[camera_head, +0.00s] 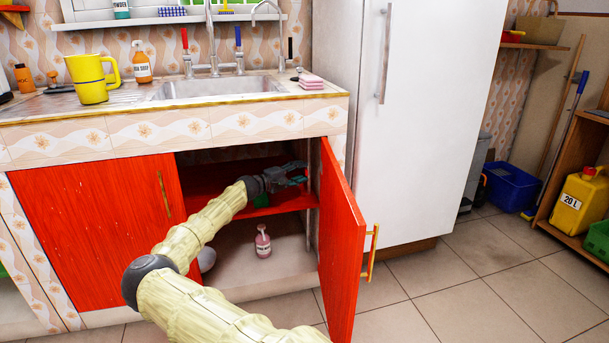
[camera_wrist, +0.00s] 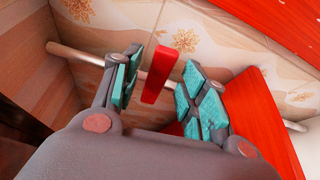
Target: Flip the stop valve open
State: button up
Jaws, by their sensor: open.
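In the wrist view the stop valve shows as a red lever (camera_wrist: 161,75) on a pale pipe (camera_wrist: 75,54) that runs along the tiled wall. My gripper (camera_wrist: 165,90) is open, with teal finger pads on both sides of the lever. The lever stands between the fingers with a gap on each side; whether it touches either pad I cannot tell for sure. In the head view my gripper (camera_head: 297,174) is inside the open cabinet under the sink, near its right side. The valve cannot be made out there.
The red cabinet door (camera_head: 341,240) stands open to the right of my arm. A red shelf (camera_head: 215,181) lies inside, below my gripper. A pink bottle (camera_head: 263,242) stands on the cabinet floor. The sink counter (camera_head: 130,112) is above, and a white fridge (camera_head: 425,120) stands to the right.

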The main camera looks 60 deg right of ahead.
jog(key=shift+b+x, duration=0.3)
jog(key=shift+x, duration=1.1)
grip_shut()
